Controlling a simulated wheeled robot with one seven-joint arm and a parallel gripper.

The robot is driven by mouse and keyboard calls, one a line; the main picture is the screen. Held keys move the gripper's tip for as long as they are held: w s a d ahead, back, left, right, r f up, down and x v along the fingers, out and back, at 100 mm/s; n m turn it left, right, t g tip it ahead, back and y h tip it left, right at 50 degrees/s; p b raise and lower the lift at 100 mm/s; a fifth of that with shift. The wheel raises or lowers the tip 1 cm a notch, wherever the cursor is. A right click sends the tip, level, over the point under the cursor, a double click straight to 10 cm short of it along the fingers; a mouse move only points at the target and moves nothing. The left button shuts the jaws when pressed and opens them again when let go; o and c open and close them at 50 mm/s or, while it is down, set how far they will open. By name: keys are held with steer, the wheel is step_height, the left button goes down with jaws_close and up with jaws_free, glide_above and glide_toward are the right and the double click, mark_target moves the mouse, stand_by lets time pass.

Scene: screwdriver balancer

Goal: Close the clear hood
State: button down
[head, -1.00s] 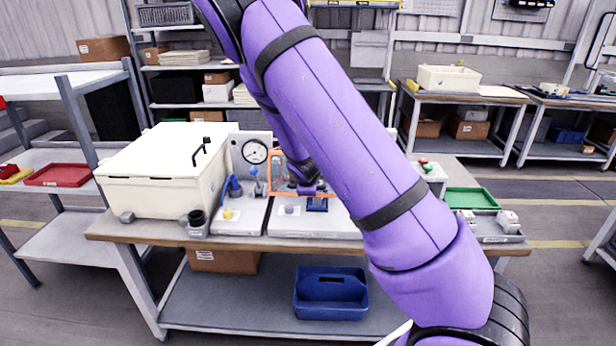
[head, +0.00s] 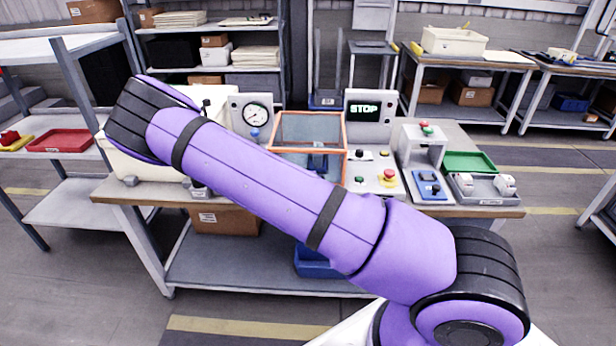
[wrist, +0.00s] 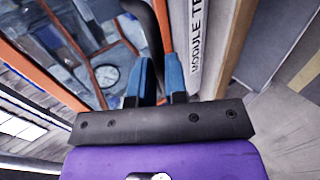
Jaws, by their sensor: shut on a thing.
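The clear hood (head: 310,130) has an orange frame and see-through panels. It stands over the fixture at the middle of the bench, with a blue part (head: 317,162) showing through it. My arm hides its lower front, so I cannot tell whether its front edge rests on the base. In the wrist view, orange frame bars (wrist: 75,42) run beside my gripper (wrist: 158,72). Its blue fingers are shut on a black curved handle (wrist: 153,32) at the hood's edge. The head view does not show my gripper, which is behind my arm.
A dial gauge (head: 256,112) stands left of the hood, and a lit STOP display (head: 364,108) stands right. A control panel (head: 374,180) with a red button is beside the hood. A cream box (head: 150,165) is at the left. A green tray (head: 470,162) lies at the right.

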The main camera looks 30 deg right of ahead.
steer(key=shift+s+a+f, duration=0.1)
steer(key=shift+s+f, duration=0.1)
steer(key=shift+f, duration=0.45)
steer(key=shift+s+a+f, duration=0.1)
steer(key=shift+s+f, duration=0.1)
steer(key=shift+f, duration=0.4)
steer(key=shift+d, duration=0.1)
steer(key=c, duration=1.1)
jaws_free()
steer(key=shift+f, duration=0.1)
steer(key=shift+c, duration=0.2)
steer(key=v, duration=1)
steer(key=shift+r, duration=0.45)
steer(key=shift+s, duration=0.1)
